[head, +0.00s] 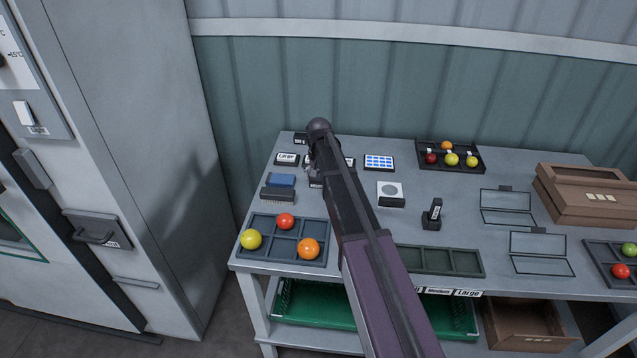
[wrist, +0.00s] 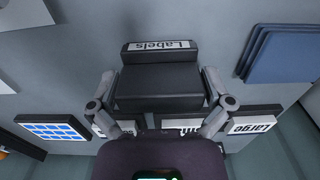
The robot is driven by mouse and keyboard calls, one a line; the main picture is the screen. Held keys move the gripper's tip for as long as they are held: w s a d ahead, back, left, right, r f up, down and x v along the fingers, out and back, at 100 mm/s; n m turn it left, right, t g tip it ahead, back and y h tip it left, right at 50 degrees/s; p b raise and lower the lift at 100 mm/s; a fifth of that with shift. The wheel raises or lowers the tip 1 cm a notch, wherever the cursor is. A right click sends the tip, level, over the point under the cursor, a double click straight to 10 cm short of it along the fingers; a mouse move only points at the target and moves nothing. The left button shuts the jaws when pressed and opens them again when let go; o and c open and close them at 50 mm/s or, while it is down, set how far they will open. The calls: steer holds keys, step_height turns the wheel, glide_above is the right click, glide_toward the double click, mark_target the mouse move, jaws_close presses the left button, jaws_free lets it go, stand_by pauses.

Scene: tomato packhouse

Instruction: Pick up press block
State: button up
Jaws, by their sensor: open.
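A dark block with a white "Labels" strip (wrist: 160,78) lies on the grey table between my gripper's fingers. No part is marked as the press block, so I cannot tell for certain that this is it. My gripper (wrist: 158,92) is open, with one finger on each side of the block; I cannot tell whether they touch it. In the head view my arm hides most of the gripper, and a bit of the dark block (head: 315,183) shows beside it. A black upright piece on a base (head: 432,216) stands farther right on the table.
Size-label blocks, one reading "Large" (head: 287,158), stand close behind my gripper. Blue pads (head: 281,180) lie to its left, and a blue-grid card (head: 379,162) to its right. A tomato tray (head: 270,239) is in front. A grey cabinet (head: 150,130) stands left of the table.

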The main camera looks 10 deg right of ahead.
steer(key=shift+c, duration=0.2)
stand_by(0.3)
steer(key=c, duration=0.8)
steer(key=shift+r, duration=0.25)
step_height(320, 180, up, 10)
steer(key=p, duration=1)
steer(key=shift+f, duration=0.2)
steer(key=o, duration=0.7)
steer(key=shift+c, duration=0.2)
steer(key=c, duration=0.4)
steer(key=shift+c, duration=0.2)
